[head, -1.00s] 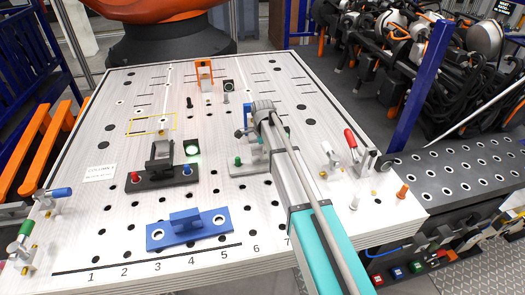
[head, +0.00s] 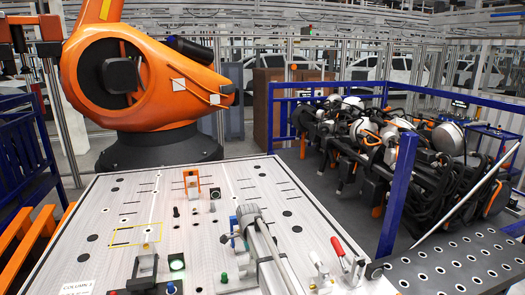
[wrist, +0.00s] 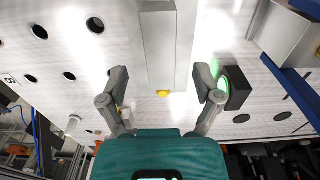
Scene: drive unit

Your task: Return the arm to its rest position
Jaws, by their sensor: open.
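My arm shows in the head view as a grey jointed part (head: 250,215) over the right half of the white table, running down out of the bottom edge. The fingers cannot be made out there. In the wrist view my gripper (wrist: 160,72) has its two grey fingers spread apart. A pale bar (wrist: 160,40) with a yellow tip lies in view between them; I cannot tell how far below it is. No object is seen clamped by the fingers.
The white table (head: 90,262) carries an orange bracket (head: 191,182), a black box with a green light (head: 177,262) and a red-handled clamp (head: 338,247). A large orange robot (head: 105,65) stands behind. A grey perforated bench (head: 450,270) is at right.

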